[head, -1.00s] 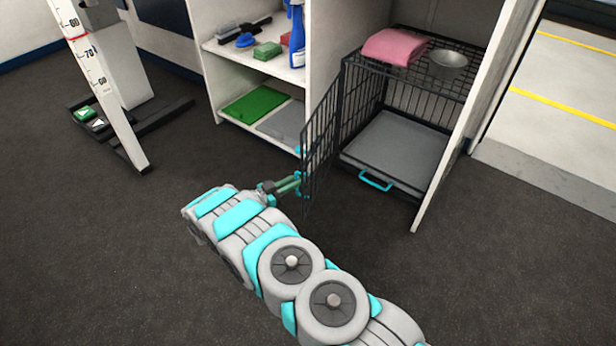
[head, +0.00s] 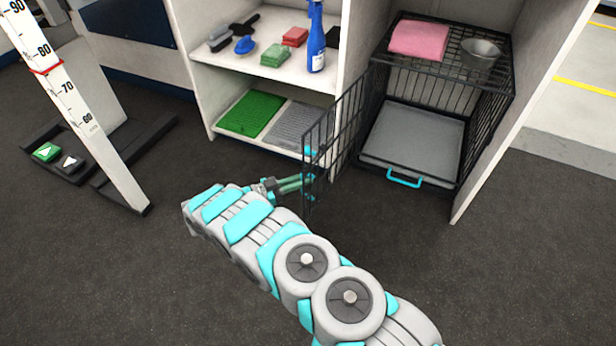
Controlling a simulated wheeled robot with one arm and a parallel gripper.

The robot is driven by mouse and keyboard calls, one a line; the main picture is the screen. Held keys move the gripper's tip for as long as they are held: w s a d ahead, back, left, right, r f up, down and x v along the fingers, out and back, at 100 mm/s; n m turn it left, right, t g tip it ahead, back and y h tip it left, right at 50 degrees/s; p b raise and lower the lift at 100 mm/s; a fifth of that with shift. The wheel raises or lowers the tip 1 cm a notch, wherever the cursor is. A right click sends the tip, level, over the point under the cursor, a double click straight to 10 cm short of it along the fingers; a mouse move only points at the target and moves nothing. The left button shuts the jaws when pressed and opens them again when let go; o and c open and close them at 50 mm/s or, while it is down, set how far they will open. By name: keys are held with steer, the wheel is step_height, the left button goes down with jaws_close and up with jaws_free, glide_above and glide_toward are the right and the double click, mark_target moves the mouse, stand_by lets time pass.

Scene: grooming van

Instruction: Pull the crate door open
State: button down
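The black wire crate (head: 487,120) stands in the right bay of the white cabinet, its front open. Its wire door (head: 345,125) is swung out on the left side and stands well away from the opening. My gripper (head: 310,183) is at the door's free edge, beside the turquoise latch parts (head: 309,152). The fingers reach the door's edge from the left; the wire bars and small size hide whether they are closed on it. A grey tray (head: 412,140) with a turquoise handle (head: 404,178) lies in the crate floor.
A pink towel (head: 418,40) and a metal bowl (head: 480,53) sit on the crate. Left shelves hold brushes, blocks, a blue spray bottle (head: 316,40) and a green mat (head: 252,114). A measuring post (head: 85,110) stands left. Dark floor in front is free.

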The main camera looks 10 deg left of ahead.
steer(key=shift+w+a, duration=0.1)
steer(key=shift+w, duration=0.05)
stand_by(0.3)
steer(key=c, duration=0.9)
jaws_free()
steer(key=v, duration=0.7)
steer(key=shift+s+a+p, duration=0.25)
steer(key=shift+a+p, duration=0.05)
steer(key=shift+w, duration=0.1)
